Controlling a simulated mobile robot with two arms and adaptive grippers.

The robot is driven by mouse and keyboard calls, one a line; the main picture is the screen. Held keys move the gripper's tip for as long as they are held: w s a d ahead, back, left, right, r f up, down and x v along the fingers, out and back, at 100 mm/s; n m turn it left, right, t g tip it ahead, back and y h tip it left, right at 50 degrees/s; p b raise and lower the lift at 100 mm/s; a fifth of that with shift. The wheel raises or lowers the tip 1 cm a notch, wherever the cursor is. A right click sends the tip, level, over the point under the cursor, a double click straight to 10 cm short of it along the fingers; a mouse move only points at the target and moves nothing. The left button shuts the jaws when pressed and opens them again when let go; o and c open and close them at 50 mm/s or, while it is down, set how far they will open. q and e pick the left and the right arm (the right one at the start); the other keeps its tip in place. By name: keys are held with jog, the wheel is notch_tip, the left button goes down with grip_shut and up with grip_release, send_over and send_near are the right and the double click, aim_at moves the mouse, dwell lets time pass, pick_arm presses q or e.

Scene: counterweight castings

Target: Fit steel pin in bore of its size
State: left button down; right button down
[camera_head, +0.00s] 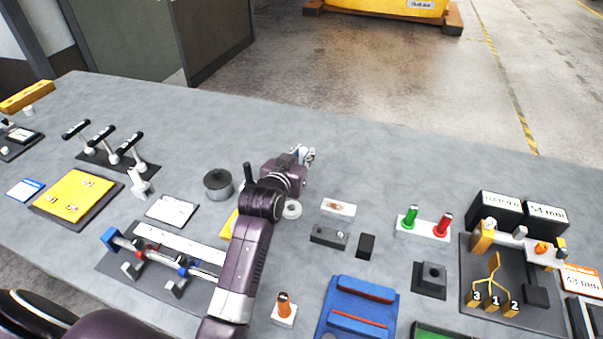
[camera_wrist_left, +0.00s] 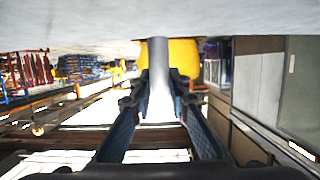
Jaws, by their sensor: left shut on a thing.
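My left gripper (camera_head: 305,155) is over the far middle part of the grey bench. In the left wrist view its two fingers (camera_wrist_left: 160,100) are closed on a plain grey steel pin (camera_wrist_left: 158,65). The pin points toward the bench surface at the top of that view; I cannot tell whether its end touches it. In the head view the gripper and arm mostly hide the pin. A dark square block with a raised round centre (camera_head: 432,276) and a grey block with small holes (camera_head: 329,236) stand on the bench. Which bore matches the pin is unclear. My right gripper is not in view.
A white stand holds green and red pegs (camera_head: 424,226). Labelled black boxes (camera_head: 500,210) stand at right. A blue tray (camera_head: 343,326) lies in front. The bench beyond the gripper is clear.

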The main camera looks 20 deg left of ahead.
pick_arm(q)
notch_tip(320, 180, down, 8)
jog(key=shift+r, duration=0.25)
jog(key=shift+f, duration=0.1)
jog(key=c, duration=1.8)
grip_release()
